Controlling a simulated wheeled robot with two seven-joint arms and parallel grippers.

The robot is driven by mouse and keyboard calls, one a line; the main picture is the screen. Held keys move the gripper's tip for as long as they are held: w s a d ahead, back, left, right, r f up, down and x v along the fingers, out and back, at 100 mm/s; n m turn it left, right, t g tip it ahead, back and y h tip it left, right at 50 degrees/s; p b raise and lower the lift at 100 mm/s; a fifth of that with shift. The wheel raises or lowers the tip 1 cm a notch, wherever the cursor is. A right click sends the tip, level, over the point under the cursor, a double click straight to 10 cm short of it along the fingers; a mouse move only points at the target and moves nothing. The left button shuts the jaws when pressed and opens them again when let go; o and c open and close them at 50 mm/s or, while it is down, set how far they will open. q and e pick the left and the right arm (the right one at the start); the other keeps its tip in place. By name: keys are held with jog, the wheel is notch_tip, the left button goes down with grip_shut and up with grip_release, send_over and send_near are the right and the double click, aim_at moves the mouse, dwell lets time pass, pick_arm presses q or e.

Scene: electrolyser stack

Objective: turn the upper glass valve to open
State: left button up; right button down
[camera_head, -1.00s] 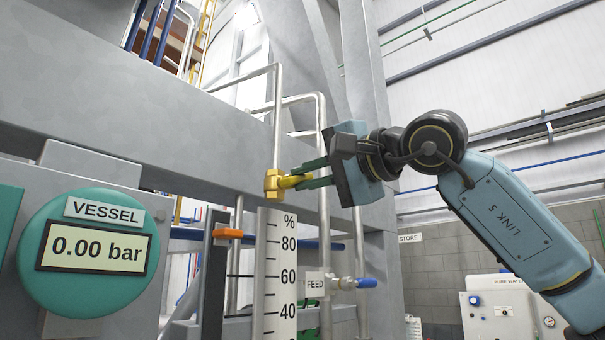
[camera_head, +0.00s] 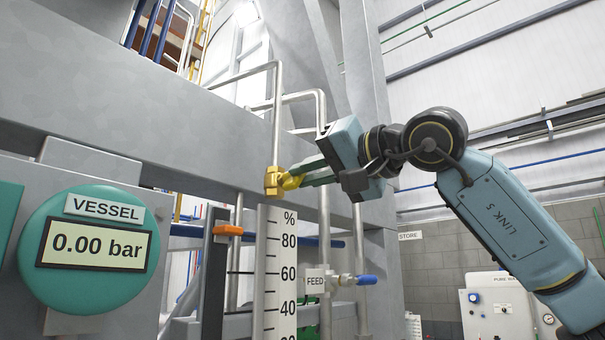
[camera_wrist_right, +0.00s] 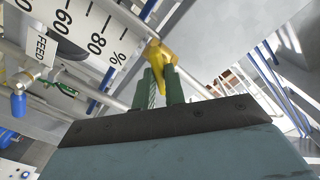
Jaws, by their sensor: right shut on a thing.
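The upper glass valve has a brass body (camera_head: 273,182) at the foot of a thin vertical pipe, just above the white % scale. Its yellow handle (camera_head: 289,184) points right, towards my right gripper. My right gripper (camera_head: 299,177) comes in from the right with its green fingers shut on this handle. In the right wrist view the yellow handle (camera_wrist_right: 157,54) shows between and beyond the two green fingers (camera_wrist_right: 161,82). The fingers hide part of the handle. My left gripper is not in view.
The % scale (camera_head: 275,270) stands right below the valve. An orange handle (camera_head: 228,231) is to its left and a blue feed valve handle (camera_head: 366,280) to its lower right. A round VESSEL gauge (camera_head: 86,250) reads 0.00 bar. A grey beam (camera_head: 140,125) runs behind the valve.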

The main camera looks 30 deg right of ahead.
jog(key=n, duration=0.3)
jog(key=n, duration=0.4)
jog(key=c, duration=1.9)
grip_release()
jog(key=shift+n, duration=0.3)
jog(key=o, duration=0.6)
jog(key=v, duration=0.7)
